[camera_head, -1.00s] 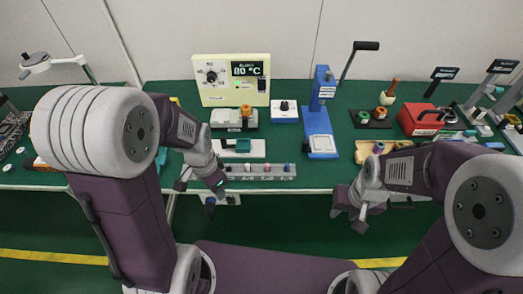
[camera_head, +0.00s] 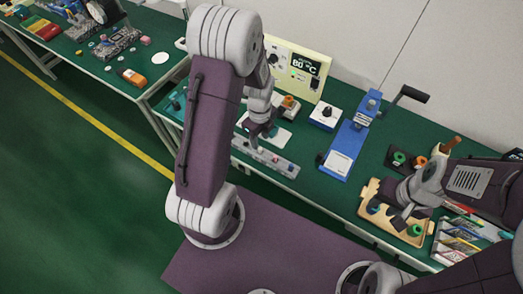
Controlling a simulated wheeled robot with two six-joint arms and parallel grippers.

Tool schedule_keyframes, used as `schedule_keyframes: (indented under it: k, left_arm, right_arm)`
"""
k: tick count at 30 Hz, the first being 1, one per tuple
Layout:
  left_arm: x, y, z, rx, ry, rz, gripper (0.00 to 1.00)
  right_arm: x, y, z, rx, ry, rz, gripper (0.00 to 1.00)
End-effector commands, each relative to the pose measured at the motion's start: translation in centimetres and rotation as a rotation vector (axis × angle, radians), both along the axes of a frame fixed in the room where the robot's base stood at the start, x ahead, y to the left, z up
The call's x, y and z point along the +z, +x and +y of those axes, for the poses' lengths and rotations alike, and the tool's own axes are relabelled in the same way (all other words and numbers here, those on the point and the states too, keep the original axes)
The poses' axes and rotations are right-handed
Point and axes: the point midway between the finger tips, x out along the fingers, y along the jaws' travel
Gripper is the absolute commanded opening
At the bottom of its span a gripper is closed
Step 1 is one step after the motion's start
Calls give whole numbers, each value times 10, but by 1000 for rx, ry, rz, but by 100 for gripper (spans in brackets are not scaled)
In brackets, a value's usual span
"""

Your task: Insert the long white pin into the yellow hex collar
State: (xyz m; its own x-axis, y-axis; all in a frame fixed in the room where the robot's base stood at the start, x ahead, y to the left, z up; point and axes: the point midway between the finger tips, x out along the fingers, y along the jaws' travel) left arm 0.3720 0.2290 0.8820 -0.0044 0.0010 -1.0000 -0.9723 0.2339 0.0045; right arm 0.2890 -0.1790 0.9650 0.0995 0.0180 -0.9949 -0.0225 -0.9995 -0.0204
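I cannot make out the long white pin or the yellow hex collar in the head view; both are too small to tell or hidden. My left gripper (camera_head: 261,134) hangs over the grey block with small pegs (camera_head: 284,166), near the table's front edge. Its fingers look apart, with nothing visible between them. My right gripper (camera_head: 404,217) is over the wooden tray (camera_head: 369,191), between a blue ring (camera_head: 373,206) and a green ring (camera_head: 415,230). Its fingers look apart and it appears empty. My arm covers part of the tray.
A blue lever press (camera_head: 346,147) stands mid-table, with a white knob box (camera_head: 325,116) and a cream temperature panel (camera_head: 302,70) behind. A divided bin of coloured sticks (camera_head: 458,238) is at the right.

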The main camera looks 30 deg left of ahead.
Motion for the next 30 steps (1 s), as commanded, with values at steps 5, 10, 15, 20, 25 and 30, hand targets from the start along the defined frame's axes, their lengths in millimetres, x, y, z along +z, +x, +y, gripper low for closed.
schedule_keyframes:
  k: [5,10,15,20,25,30]
  left_arm:
    - [-20,-2,-2,0,-1,5,40]
    - [-47,-1,-3,1,-1,2,40]
    - [-52,-1,-2,1,0,-1,40]
    - [-52,-1,-2,1,0,-1,23]
    - [-51,-1,-2,1,0,-1,0]
    - [-51,0,-2,1,0,-1,0]
  right_arm:
    - [0,0,0,0,0,0,36]
    - [-1,0,0,0,0,0,36]
    - [-1,0,0,0,0,0,36]
    - [-1,0,0,0,0,0,36]
    - [-1,0,0,0,0,0,36]
    - [-1,0,0,0,0,0,36]
